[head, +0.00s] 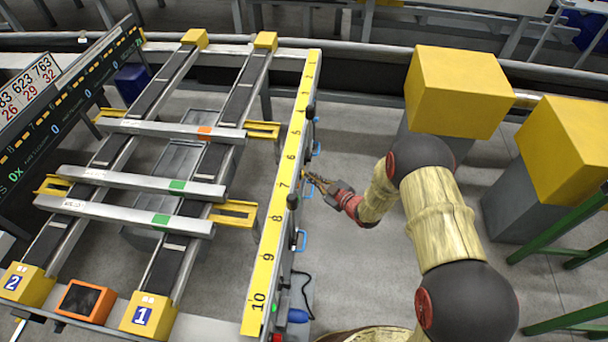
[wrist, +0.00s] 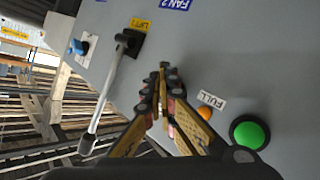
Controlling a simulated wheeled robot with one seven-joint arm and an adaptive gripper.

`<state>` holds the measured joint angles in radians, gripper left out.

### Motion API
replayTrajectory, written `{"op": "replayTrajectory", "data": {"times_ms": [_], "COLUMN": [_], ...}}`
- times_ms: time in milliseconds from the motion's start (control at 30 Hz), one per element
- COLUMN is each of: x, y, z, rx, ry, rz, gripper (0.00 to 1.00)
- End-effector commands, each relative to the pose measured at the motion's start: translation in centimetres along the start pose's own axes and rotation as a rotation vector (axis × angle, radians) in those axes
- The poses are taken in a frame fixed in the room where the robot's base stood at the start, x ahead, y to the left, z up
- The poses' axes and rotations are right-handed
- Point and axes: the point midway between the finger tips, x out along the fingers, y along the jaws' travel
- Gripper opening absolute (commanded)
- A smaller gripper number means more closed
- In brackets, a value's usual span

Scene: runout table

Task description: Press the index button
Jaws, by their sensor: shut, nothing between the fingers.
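In the wrist view a large round green button (wrist: 249,132) with a black rim sits on a grey panel (wrist: 215,60). No index label is readable, so I cannot tell whether this is the index button. My gripper (wrist: 165,72) is shut and empty, its fingertips over the panel to the upper left of the green button. I cannot tell whether the tips touch the panel. In the head view my gripper (head: 309,179) is at the right side of the numbered yellow strip (head: 273,215), near the 7. The panel face is hidden there.
A small orange lamp (wrist: 204,113) beside a FULL label lies between my fingers and the green button. A long grey lever (wrist: 112,88) and a blue switch (wrist: 78,47) are at left.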

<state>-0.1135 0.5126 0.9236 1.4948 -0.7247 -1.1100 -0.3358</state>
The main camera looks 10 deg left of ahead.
Motion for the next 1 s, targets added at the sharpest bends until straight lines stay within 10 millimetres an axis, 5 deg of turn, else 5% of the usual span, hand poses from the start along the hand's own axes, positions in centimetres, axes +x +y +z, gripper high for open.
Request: {"op": "replayTrajectory", "data": {"times_ms": [567, 1000], "x": [-0.9, -3.6], "y": [0.7, 2.6], "z": [0.7, 2.6], "rx": [0.001, 0.002], "ry": [-0.001, -0.002], "rz": [0.001, 0.002], "gripper": [0.00, 0.00]}}
